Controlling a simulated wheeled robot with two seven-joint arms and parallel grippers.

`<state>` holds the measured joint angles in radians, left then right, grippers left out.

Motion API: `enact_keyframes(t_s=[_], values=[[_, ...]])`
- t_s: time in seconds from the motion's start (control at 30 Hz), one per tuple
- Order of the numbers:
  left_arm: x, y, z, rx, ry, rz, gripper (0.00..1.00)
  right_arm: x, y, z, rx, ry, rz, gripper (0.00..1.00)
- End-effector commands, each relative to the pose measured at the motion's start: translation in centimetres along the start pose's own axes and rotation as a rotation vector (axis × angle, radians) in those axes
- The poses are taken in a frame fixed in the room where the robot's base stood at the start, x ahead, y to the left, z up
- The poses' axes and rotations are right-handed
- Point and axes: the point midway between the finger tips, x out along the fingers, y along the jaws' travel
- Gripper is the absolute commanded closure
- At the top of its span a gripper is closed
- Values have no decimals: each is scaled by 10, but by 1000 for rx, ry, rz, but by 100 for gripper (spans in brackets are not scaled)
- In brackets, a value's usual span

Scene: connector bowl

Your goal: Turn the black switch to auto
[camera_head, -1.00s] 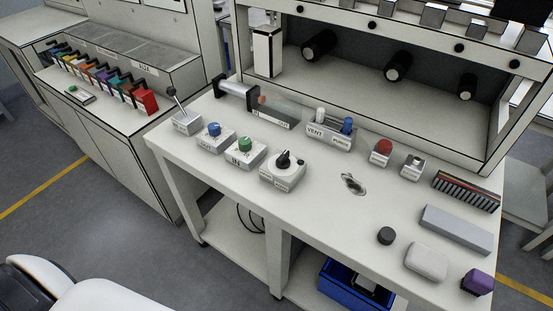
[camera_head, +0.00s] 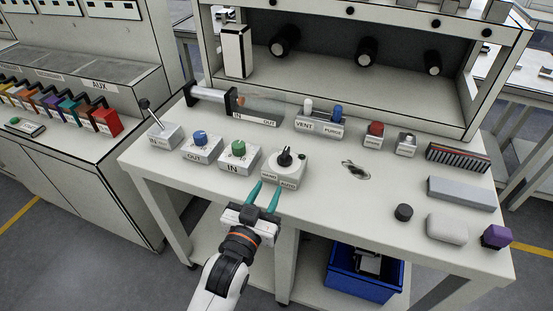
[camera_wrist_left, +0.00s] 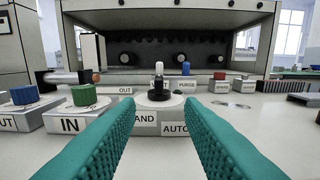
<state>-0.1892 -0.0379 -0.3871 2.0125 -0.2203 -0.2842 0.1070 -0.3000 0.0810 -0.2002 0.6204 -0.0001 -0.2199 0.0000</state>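The black switch (camera_head: 285,158) is a rotary knob on a white box near the front edge of the table. Labels on the box front read HAND at left and AUTO (camera_wrist_left: 175,129) at right. In the left wrist view the knob (camera_wrist_left: 158,86) stands straight ahead, between the two fingers. My left gripper (camera_head: 265,195) has teal fingers, open and empty, just in front of the box and pointing at it. It also shows large in the left wrist view (camera_wrist_left: 158,150). I cannot tell from the knob's pointer which label it faces. My right gripper is not in view.
A green knob box (camera_head: 238,149) labelled IN and a blue knob box (camera_head: 200,138) labelled OUT stand left of the switch. A VENT/PURGE block (camera_head: 318,125) stands behind. A metal piece (camera_head: 355,170) lies to the right. Table space right of the switch is mostly clear.

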Motion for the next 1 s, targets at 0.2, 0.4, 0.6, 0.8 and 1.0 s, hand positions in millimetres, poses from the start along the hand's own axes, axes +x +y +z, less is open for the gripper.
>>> enact_keyframes(t_s=[0.2, 0.4, 0.6, 0.8, 1.0], values=[[28, 0, 3, 2, -9, -1, 65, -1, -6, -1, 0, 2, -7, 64], [69, 0, 2, 2, -7, -1, 65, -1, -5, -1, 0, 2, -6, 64], [102, 0, 1, 1, -6, -1, 65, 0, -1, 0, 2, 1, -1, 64], [117, 0, 1, 0, -4, -1, 65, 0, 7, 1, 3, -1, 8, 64], [119, 0, 1, 0, -4, -1, 65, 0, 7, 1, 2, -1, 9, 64]])
